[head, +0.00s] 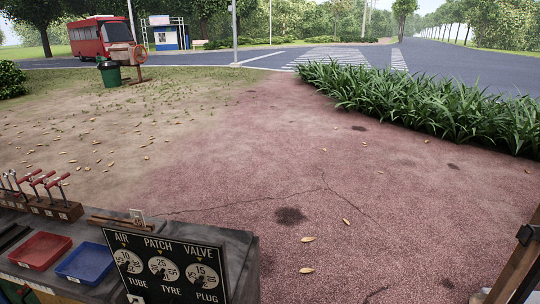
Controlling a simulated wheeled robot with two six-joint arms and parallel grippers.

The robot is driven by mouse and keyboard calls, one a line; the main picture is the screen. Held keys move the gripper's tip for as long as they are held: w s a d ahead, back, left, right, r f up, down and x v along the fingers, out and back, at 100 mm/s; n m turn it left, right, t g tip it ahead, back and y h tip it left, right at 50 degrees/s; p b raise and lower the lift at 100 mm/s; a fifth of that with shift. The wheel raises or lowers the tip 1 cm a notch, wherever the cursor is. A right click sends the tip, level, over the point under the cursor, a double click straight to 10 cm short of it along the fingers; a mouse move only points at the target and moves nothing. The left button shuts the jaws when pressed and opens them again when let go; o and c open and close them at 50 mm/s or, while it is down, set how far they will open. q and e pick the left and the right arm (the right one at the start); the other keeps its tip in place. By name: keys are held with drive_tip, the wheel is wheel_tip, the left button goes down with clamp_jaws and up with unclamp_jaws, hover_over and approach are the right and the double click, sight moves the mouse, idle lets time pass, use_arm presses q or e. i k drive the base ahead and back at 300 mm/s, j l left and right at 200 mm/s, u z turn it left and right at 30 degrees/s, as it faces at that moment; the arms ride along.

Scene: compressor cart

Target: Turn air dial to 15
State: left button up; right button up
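A black sign panel (148,284) stands at the front edge of the cart at the lower left, with three round white dials in a row. The air dial (127,262) is the leftmost, under the word AIR, and 10 shows at its top by a small yellow mark. The patch dial (163,269) shows 25 at its top, and the valve dial (202,276) shows 15. Words TUBE, TYRE and PLUG run below them. Neither of my grippers can be made out in the head view.
The dark cart top (238,252) holds a red tray (40,251), a blue tray (86,263) and a wooden rack (45,207) of red-handled tools left of the panel. A wooden post (515,268) stands at the lower right. Open reddish ground (330,240) lies between.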

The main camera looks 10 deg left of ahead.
sight(127, 261)
drive_tip(key=u, duration=1.25)
